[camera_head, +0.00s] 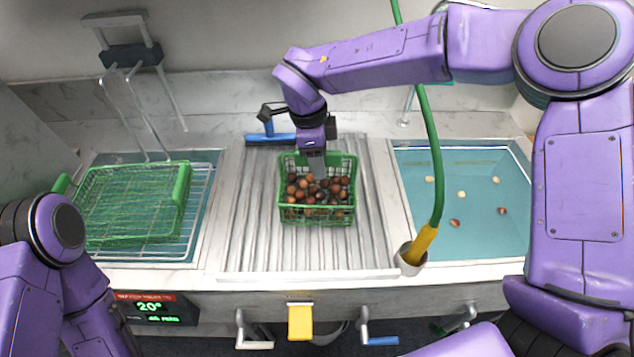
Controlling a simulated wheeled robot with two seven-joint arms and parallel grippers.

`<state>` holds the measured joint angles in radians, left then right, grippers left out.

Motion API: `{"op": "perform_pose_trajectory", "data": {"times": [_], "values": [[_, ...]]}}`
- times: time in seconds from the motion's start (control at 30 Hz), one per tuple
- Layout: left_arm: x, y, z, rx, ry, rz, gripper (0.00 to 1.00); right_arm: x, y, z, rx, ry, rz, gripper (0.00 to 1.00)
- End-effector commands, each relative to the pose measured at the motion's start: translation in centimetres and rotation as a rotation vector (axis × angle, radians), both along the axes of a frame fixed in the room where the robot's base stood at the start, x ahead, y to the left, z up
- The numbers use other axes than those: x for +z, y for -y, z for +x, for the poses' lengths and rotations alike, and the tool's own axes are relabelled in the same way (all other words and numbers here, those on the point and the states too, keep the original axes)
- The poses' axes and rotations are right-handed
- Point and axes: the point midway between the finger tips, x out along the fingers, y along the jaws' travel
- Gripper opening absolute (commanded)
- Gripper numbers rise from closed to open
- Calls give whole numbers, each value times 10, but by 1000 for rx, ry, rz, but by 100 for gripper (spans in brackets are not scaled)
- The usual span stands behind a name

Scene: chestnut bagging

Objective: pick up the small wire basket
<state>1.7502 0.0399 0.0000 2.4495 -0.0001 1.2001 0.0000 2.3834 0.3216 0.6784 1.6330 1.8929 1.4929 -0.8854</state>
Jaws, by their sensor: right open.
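The small wire basket (318,217) is green and stands upright on the ribbed metal board in the middle of the counter. It holds several brown chestnuts. My right gripper (317,172) points down at the basket's back side, with its fingers at or just inside the back rim. It is open; whether the fingers touch the basket or the chestnuts cannot be told. The purple links of my left arm show at the lower left, but its gripper is outside the picture.
A larger green-rimmed wire basket (183,198) sits over the left basin on a rack. The right basin (480,235) holds water with several nuts. A green hose with a yellow nozzle (421,243) stands in a holder at the board's right. A blue-handled tool (268,138) lies behind the basket.

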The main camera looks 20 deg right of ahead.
Motion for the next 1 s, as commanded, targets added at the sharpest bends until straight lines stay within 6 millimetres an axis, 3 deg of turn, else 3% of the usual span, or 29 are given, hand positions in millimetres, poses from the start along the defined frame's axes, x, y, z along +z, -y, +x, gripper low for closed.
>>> {"op": "perform_pose_trajectory", "data": {"times": [0.17,0.2,0.33,0.73,1.0], "values": [[0,0,0,0,-1,0,0,-1,0,0,0,1,0,48],[0,0,0,0,-1,0,0,-1,-1,0,0,1,0,41],[0,0,0,0,-1,0,0,-1,-1,0,1,1,0,0],[-1,0,0,0,-1,-1,0,1,-1,0,2,2,-1,0],[-3,0,0,0,-1,-1,0,23,-1,1,1,4,0,0]]}}
